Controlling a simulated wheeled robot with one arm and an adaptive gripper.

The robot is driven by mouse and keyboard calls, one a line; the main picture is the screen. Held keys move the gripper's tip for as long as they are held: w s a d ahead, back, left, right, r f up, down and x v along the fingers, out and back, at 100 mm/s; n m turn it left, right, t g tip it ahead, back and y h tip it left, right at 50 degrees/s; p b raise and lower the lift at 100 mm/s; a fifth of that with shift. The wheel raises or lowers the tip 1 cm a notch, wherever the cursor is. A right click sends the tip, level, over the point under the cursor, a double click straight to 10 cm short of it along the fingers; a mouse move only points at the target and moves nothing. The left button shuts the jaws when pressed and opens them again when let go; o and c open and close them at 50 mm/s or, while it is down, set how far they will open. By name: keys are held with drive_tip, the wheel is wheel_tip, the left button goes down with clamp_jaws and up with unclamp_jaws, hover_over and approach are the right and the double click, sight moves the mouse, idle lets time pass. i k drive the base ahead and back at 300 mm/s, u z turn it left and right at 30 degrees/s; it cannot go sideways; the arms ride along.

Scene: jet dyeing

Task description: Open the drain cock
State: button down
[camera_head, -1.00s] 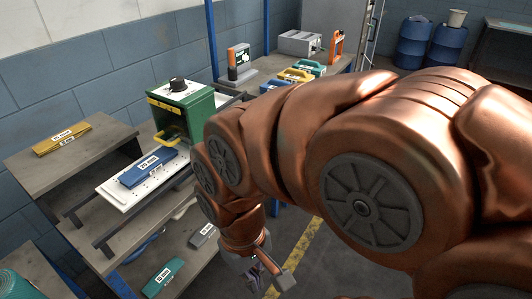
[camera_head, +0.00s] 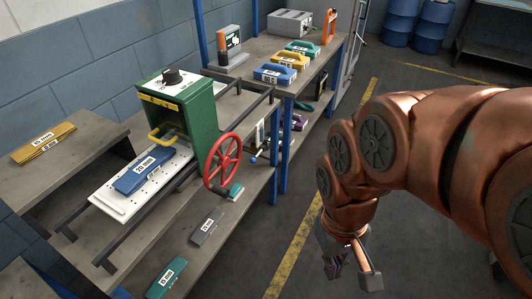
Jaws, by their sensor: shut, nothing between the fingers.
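My gripper (camera_head: 351,273) hangs low over the dark floor at the lower right, right of the bench and apart from everything; it is shut and empty. A green machine (camera_head: 196,115) with a black knob (camera_head: 172,77) on top stands on the left bench. A red handwheel (camera_head: 222,162) is on its right side. A small lever with a blue ball end (camera_head: 254,159) shows just right of the wheel; I cannot tell whether this is the drain cock. No part is clearly marked as the drain cock.
A blue labelled block (camera_head: 147,169) lies on a white perforated plate (camera_head: 105,197) before the machine. Grey (camera_head: 207,226) and teal (camera_head: 166,277) blocks lie on the lower shelf. Several coloured cases stand on the back bench (camera_head: 243,83). The floor around a yellow line (camera_head: 303,235) is clear.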

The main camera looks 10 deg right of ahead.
sight(262, 149)
drive_tip(key=k, duration=0.65)
drive_tip(key=u, duration=0.65)
drive_tip(key=i, duration=1.05)
drive_tip(key=z, duration=0.05)
